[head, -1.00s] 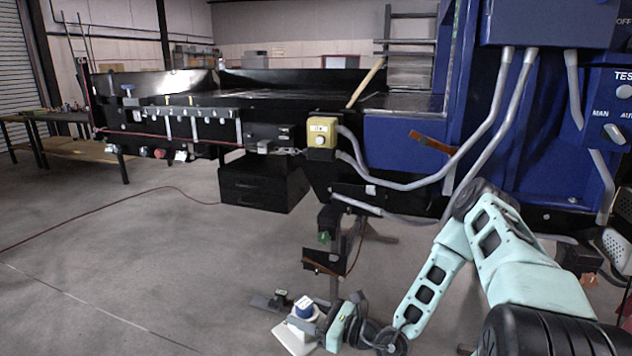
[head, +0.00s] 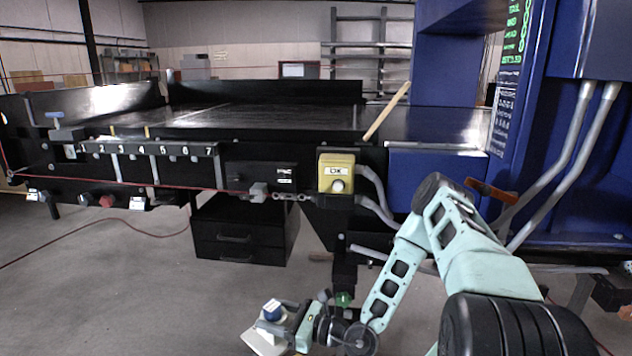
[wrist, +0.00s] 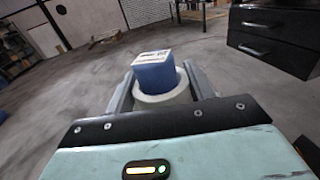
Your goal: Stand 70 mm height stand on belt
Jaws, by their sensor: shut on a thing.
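The height stand (wrist: 154,84) is a white round body with a blue block on top that bears a white label. In the wrist view it sits between the two fingers of my gripper (wrist: 158,92), which is shut on it. In the head view my gripper (head: 278,328) is low at the bottom, well below the belt, with the blue part of the stand (head: 271,309) showing. A pale flat piece (head: 264,343) shows under the stand. The black belt (head: 250,118) lies higher up, behind a front rail numbered 1 to 7.
A yellow switch box (head: 337,173) hangs on the conveyor's front, with grey conduits to its right. A tan stick (head: 386,111) leans at the belt's right end by the blue housing (head: 430,130). Black drawers (head: 240,230) stand below. The visible belt top looks clear.

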